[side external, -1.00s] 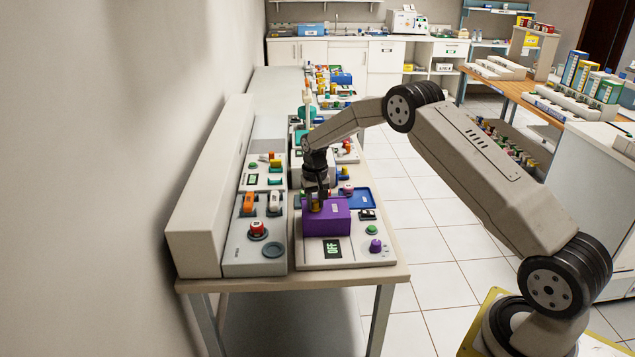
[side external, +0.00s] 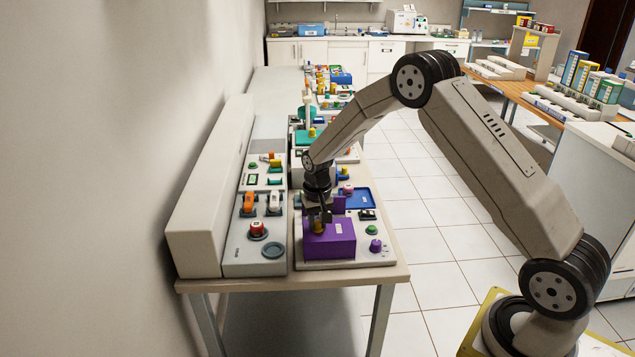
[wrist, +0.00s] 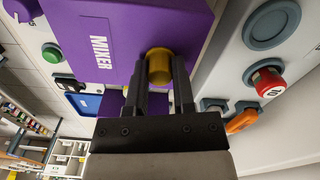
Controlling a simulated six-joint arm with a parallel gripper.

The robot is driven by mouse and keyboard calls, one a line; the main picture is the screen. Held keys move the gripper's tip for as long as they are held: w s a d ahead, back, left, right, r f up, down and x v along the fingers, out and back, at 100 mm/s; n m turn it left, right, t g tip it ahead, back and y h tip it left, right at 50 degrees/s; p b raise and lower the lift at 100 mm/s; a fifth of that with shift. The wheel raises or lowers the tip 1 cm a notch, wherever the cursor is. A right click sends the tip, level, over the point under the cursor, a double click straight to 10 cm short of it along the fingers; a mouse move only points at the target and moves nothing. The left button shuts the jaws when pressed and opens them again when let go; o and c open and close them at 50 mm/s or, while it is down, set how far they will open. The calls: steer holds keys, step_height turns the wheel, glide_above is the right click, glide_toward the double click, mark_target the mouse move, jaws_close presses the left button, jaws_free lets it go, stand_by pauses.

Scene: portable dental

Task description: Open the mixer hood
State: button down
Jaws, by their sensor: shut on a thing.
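The purple mixer hood (side external: 330,240) is on the light panel at the near end of the bench, with part of it over the panel's front. In the wrist view the hood (wrist: 120,25) carries the word MIXER and a yellow knob (wrist: 159,63). My gripper (wrist: 158,78) is shut on this knob, one finger on each side. In the side view my gripper (side external: 317,218) comes down from above at the hood's back left. A purple piece (side external: 339,204) shows behind the hood. The panel's display is hidden by the hood.
To the left, a grey panel has a red button (side external: 257,228) and orange and white switches (side external: 249,202). A green button (side external: 371,230) and a purple knob (side external: 375,245) stand right of the hood. A blue tray (side external: 357,197) lies behind.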

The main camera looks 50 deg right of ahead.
steer(key=shift+c, duration=2.2)
jaws_free()
steer(key=shift+r, duration=3.95)
steer(key=shift+a, duration=0.1)
steer(key=shift+s+a+r, duration=0.2)
steer(key=shift+s+a, duration=0.1)
steer(key=shift+s, duration=0.05)
steer(key=s+a+r+n+t, duration=0.1)
steer(key=s+a+n, duration=0.2)
steer(key=s, duration=0.7)
steer(key=s+a+n+t, duration=0.1)
steer(key=s+a+n, duration=0.2)
steer(key=s, duration=0.8)
steer(key=a, duration=0.2)
steer(key=shift+a+r+t, duration=0.3)
steer(key=shift+a+r, duration=0.05)
steer(key=shift+r, duration=0.05)
